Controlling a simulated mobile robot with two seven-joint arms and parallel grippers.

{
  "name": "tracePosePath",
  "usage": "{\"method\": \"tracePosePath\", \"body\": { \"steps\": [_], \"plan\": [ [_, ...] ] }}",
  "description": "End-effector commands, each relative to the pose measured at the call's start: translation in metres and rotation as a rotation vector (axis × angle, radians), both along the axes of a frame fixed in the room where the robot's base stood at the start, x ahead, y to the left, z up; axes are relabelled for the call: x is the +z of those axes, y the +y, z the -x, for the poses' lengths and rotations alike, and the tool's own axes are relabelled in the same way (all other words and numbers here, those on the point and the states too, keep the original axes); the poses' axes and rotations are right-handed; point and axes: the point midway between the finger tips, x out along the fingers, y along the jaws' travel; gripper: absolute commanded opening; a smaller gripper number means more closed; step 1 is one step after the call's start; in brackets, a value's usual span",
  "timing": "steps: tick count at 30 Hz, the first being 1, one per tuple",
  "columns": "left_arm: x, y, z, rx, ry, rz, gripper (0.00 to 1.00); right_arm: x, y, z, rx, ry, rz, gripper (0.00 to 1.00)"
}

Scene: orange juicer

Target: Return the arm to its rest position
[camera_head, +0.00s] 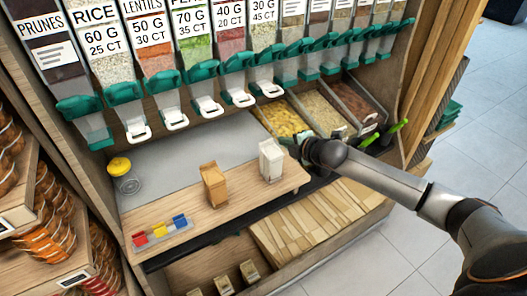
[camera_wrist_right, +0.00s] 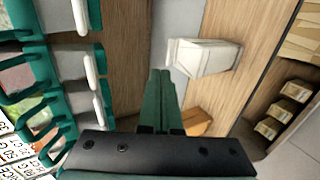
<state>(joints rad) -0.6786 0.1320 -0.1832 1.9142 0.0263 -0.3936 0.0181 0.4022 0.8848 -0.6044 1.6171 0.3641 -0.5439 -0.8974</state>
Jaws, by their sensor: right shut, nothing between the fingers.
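My right arm (camera_head: 390,180) reaches in from the lower right of the head view, stretched toward the dispenser shelf. My right gripper (camera_head: 290,142) is over the shelf, just behind and right of the white paper bag (camera_head: 271,160). In the right wrist view its green fingers (camera_wrist_right: 159,75) are together with nothing between them. The white bag also shows in that view (camera_wrist_right: 205,57), to the right of the fingers and apart from them. The brown paper bag (camera_head: 214,185) stands upright on the wooden counter. My left gripper is not in view.
Dispensers with green spouts (camera_head: 168,85) line the back. Open bins of dry food (camera_head: 284,119) lie beside my gripper. A yellow-lidded jar (camera_head: 120,168) and small coloured scoops (camera_head: 160,231) are on the left. Open floor (camera_head: 465,160) lies right.

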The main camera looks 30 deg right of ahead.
Motion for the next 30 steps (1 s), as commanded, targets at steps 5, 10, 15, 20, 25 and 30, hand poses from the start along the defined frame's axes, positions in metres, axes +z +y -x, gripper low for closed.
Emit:
{"method": "tracePosePath", "body": {
  "steps": [5, 10, 15, 20, 25, 30],
  "plan": [
    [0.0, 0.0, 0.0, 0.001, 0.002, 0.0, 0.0, -0.001, 0.0, 0.0, 0.0, 0.0, -0.001, 0.0],
    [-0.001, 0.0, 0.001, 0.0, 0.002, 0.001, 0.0, -0.029, 0.029, 0.018, -0.004, 0.037, -0.102, 0.0],
    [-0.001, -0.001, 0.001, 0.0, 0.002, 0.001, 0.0, -0.092, 0.094, 0.074, -0.068, 0.137, -0.397, 0.0],
    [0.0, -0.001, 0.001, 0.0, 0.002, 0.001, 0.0, -0.137, 0.143, 0.142, -0.216, 0.243, -0.706, 0.0],
    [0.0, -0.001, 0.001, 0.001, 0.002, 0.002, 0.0, -0.17, 0.17, 0.216, -0.446, 0.336, -0.995, 0.0],
    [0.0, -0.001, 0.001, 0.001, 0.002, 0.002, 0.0, -0.188, 0.175, 0.274, -0.672, 0.383, -1.185, 0.0]
  ]
}}
